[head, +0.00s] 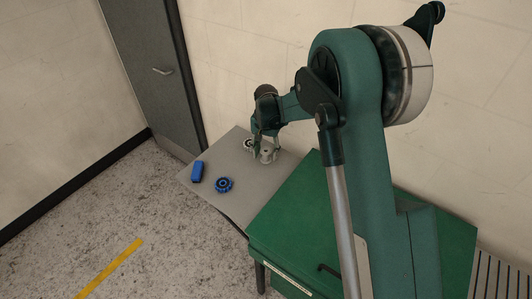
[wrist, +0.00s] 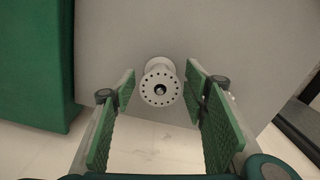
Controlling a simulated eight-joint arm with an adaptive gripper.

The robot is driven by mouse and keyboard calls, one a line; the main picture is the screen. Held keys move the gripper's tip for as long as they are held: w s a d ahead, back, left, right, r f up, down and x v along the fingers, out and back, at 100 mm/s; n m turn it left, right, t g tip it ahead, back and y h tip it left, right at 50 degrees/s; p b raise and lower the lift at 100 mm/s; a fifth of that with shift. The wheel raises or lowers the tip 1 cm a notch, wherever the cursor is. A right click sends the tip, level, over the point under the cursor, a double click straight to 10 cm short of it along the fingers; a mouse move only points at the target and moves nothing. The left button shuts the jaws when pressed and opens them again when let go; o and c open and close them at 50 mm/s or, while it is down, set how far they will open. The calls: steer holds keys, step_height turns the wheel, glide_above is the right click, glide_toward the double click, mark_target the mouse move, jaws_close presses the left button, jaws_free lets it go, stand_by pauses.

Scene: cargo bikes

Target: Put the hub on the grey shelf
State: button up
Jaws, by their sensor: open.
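The hub (head: 268,153) is a pale grey spool-like part on the grey shelf (head: 240,207), near the shelf's right side. In the wrist view the hub (wrist: 160,84) shows its round flange with a ring of small holes and a dark centre. My gripper (head: 259,153) is beside the hub in the head view. In the wrist view my gripper (wrist: 160,92) is open, its green pads to the left and right of the hub with gaps on both sides. I see no contact.
A blue block (head: 197,171) and a blue round part (head: 223,185) lie on the shelf's left and front. A green cabinet (head: 300,225) adjoins the shelf at right. The shelf's middle is clear.

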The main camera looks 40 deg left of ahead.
mark_target(266, 151)
steer(key=shift+r, duration=0.2)
step_height(266, 151, up, 12)
stand_by(0.7)
stand_by(0.5)
stand_by(0.3)
